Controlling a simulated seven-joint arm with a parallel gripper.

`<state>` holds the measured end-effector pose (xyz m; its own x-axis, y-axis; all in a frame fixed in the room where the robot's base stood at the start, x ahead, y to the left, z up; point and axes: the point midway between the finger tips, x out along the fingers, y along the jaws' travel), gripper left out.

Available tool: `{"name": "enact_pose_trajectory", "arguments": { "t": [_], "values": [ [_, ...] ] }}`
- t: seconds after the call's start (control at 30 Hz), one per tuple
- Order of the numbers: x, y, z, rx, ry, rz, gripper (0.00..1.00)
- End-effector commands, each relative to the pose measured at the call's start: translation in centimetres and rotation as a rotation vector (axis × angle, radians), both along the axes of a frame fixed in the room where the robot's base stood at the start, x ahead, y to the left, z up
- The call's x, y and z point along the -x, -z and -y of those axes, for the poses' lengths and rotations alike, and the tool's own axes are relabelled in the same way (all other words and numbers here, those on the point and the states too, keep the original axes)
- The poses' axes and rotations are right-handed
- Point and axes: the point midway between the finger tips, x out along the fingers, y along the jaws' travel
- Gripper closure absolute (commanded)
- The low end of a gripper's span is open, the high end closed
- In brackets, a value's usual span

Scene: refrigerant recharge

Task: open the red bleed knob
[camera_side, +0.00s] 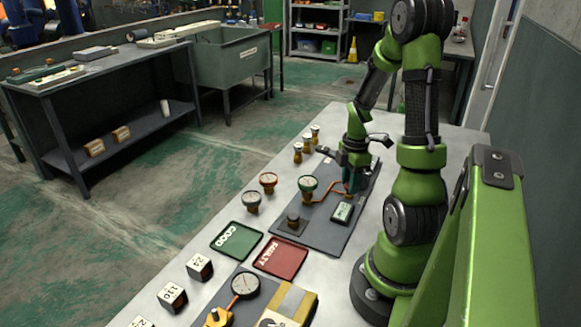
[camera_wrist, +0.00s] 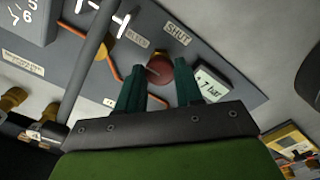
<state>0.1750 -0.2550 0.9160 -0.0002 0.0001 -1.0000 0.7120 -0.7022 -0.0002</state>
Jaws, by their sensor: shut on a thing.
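The red bleed knob (camera_wrist: 160,70) shows in the wrist view as a round red cap on the grey panel (camera_wrist: 215,58). My gripper (camera_wrist: 159,84) has its two teal fingers on either side of the knob and is shut on it. A label reading SHUT (camera_wrist: 177,34) lies just beyond the knob, and a fainter label, apparently BLEED (camera_wrist: 137,41), lies to its upper left. In the side view my gripper (camera_side: 351,186) reaches down to the panel (camera_side: 318,228), and the knob is hidden or too small to make out there.
A small display reading about 7 bar (camera_wrist: 212,84) sits right of the knob. Green GOOD (camera_side: 237,238) and red FAULTY (camera_side: 281,257) trays lie in front.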

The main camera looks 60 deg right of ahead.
Motion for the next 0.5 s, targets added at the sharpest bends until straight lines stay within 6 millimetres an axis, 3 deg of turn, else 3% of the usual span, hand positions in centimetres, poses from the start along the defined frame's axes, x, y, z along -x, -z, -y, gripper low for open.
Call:
{"name": "enact_pose_trajectory", "arguments": {
  "t": [0.43,0.47,0.5],
  "values": [
    [-0.06,-0.10,-0.01,0.001,-0.010,0.001,0.95],
    [-0.06,-0.10,-0.01,0.001,-0.010,0.001,0.60],
    [-0.06,-0.10,-0.01,0.001,-0.010,0.001,0.54]
  ]
}}
